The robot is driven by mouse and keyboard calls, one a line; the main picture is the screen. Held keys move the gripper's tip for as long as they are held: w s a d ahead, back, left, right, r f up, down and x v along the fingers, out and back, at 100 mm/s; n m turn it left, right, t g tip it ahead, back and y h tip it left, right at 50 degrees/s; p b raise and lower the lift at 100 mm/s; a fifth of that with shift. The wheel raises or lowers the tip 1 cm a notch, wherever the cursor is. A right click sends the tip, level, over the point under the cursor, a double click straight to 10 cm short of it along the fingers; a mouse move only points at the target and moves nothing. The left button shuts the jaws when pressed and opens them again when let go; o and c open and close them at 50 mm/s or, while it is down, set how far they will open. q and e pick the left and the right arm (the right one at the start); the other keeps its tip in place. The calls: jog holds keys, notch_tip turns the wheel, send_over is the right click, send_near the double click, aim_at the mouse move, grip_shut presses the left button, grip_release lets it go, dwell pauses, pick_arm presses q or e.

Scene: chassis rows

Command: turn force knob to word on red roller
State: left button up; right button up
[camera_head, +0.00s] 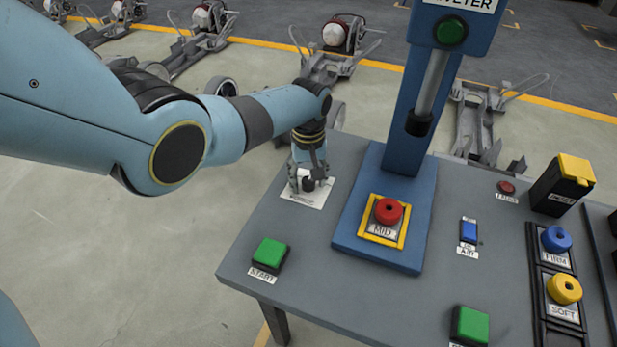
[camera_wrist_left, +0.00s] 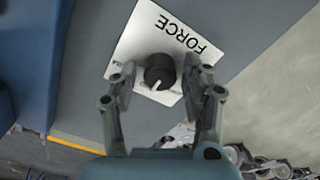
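The force knob (camera_wrist_left: 159,72) is a black round knob with a white pointer line. It sits on a white plate (camera_wrist_left: 187,28) marked FORCE, and the plate's smaller words are too blurred or covered to read. It also shows in the head view (camera_head: 308,184) at the table's left side. My left gripper (camera_wrist_left: 163,80) is open, with one finger on each side of the knob; I cannot tell whether they touch it. In the head view my left gripper (camera_head: 308,178) points down over the plate. A red roller (camera_head: 389,211) on a yellow-framed holder is labelled MID. My right gripper is not in view.
A blue press column (camera_head: 408,110) stands right of the plate. Green START button (camera_head: 269,252), blue AIR switch (camera_head: 469,231), and FIRM (camera_head: 556,239) and SOFT (camera_head: 565,289) rollers are on the grey table (camera_head: 310,262). Chassis (camera_head: 327,66) stand behind.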

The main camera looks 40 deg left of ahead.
aim_at(308, 180)
pick_arm(q)
jog(key=shift+o, duration=0.2)
jog(key=shift+r, duration=0.1)
notch_tip(308, 180, up, 12)
dwell(0.5)
dwell(0.4)
